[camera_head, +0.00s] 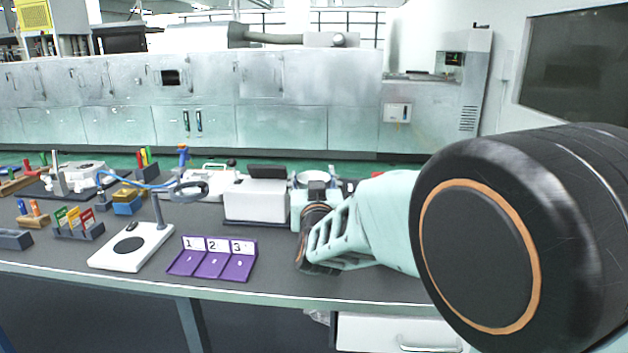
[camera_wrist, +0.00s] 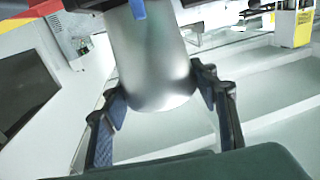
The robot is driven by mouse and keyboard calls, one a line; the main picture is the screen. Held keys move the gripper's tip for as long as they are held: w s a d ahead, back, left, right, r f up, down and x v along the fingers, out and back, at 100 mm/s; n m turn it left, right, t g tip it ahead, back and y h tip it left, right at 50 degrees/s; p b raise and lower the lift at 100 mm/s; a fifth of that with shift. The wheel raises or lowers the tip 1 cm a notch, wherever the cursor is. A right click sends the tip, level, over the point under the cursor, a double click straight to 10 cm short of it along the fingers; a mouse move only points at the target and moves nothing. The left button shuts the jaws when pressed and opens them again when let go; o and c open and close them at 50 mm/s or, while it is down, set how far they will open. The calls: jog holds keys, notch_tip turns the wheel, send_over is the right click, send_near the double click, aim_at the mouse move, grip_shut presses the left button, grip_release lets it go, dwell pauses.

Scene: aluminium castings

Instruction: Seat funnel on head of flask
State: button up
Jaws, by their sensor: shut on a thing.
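My gripper (camera_wrist: 160,90) has its two dark fingers on either side of a smooth grey metallic piece (camera_wrist: 152,60) and is shut on it. The piece is round-bodied, with a rounded near end; its far part runs out of the top of the wrist view. It may be the funnel, but its shape does not show well enough to tell. In the head view my arm hides the gripper and the held piece. I cannot make out the flask for certain in either view.
A pale round rim (camera_head: 301,179) shows behind my arm.

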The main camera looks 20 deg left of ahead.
jog(key=shift+f+b, duration=0.5)
jog(key=shift+f, duration=0.1)
jog(key=o, duration=1.3)
jog(key=shift+o, duration=0.2)
jog(key=shift+s, duration=0.1)
jog(key=v, duration=1.2)
